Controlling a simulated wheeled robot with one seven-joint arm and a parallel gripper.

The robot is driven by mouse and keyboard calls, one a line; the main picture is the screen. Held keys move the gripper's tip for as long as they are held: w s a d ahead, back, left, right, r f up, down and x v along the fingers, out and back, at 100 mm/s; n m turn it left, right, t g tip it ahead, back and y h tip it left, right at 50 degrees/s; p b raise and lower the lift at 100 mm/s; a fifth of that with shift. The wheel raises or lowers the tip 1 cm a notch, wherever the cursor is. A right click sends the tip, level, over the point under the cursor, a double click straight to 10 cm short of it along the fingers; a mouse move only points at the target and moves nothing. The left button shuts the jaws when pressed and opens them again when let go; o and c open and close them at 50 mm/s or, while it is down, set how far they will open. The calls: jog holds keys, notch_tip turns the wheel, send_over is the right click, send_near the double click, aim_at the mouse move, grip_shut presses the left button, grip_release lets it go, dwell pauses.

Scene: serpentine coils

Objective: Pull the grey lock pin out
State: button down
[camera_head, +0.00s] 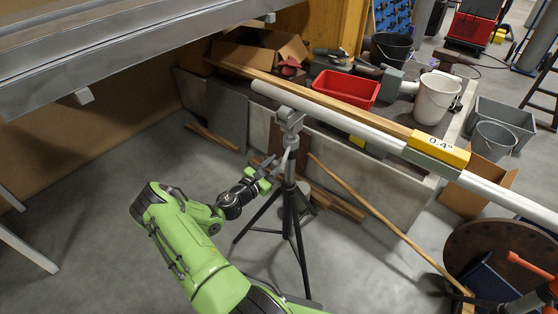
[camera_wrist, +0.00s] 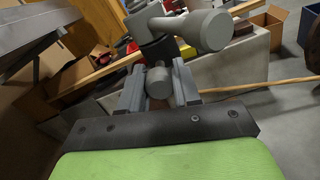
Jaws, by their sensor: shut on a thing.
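The grey lock pin shows in the wrist view as a short grey round piece (camera_wrist: 158,80) between the two fingers. My gripper (camera_wrist: 158,92) is shut on it, and it also shows in the head view (camera_head: 271,169) beside the upper part of a black tripod (camera_head: 290,199). A grey bracket (camera_head: 290,119) on top of the tripod is under a long pale pole (camera_head: 335,111). In the wrist view a thicker grey cylinder (camera_wrist: 213,31) is just beyond the pin. The pin's far end is hidden, so I cannot tell how deep it sits.
A yellow level reading 0.4° (camera_head: 438,150) sits on the pole. Behind are a red tray (camera_head: 346,89), a white bucket (camera_head: 434,98) and a cardboard box (camera_head: 258,48). A metal beam (camera_head: 130,40) overhangs at upper left.

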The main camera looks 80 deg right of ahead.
jog(key=shift+a+f, duration=0.1)
jog(key=c, duration=0.8)
grip_release()
jog(key=p+v, duration=0.2)
jog(key=v, duration=1.4)
jog(key=shift+p, duration=0.35)
jog(key=shift+w, duration=0.1)
